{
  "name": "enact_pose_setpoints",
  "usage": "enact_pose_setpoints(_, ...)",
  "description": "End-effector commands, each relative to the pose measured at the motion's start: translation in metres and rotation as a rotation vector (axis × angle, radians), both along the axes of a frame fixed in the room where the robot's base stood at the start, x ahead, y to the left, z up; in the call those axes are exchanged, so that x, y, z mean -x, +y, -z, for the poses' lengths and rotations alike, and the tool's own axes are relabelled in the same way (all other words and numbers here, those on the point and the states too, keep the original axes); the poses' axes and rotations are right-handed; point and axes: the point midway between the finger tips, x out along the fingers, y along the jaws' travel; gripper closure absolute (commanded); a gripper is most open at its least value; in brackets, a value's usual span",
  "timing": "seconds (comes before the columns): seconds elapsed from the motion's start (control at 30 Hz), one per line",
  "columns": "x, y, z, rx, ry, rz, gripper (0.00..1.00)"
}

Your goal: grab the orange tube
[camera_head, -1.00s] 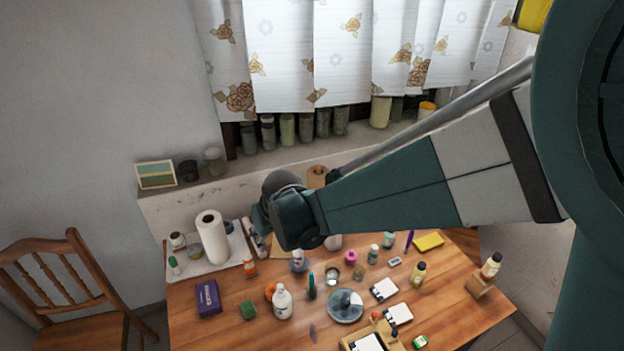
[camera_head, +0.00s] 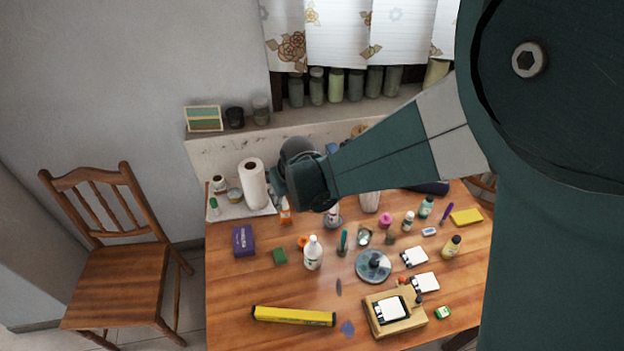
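A small orange tube-like item (camera_head: 285,213) with a pale top stands upright near the back left of the wooden table, right of the paper towel roll. It is small, and the dark end of my arm is close to its upper right in the picture. My gripper (camera_head: 279,184) shows only in part, at the end of my arm between the paper towel roll and the orange item. Its fingers are hidden or too dark to make out, and no held object shows.
A long yellow box (camera_head: 293,316) lies at the front. A wooden chair (camera_head: 118,270) stands left. The front left tabletop is bare.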

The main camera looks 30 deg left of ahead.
Motion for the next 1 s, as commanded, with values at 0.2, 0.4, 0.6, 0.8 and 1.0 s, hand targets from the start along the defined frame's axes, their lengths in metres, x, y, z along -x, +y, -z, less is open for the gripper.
enact_pose_setpoints(0.2, -0.003, 0.005, 0.014, 0.000, 0.000, 0.000, 0.65)
enact_pose_setpoints(0.4, -0.004, 0.006, 0.017, 0.000, 0.000, 0.000, 0.65)
enact_pose_setpoints(0.6, -0.004, 0.006, 0.017, 0.000, 0.000, 0.000, 0.65)
enact_pose_setpoints(0.8, -0.004, 0.008, 0.021, 0.000, 0.000, 0.000, 0.65)
enact_pose_setpoints(1.0, -0.007, 0.013, 0.036, 0.000, 0.000, 0.000, 0.65)
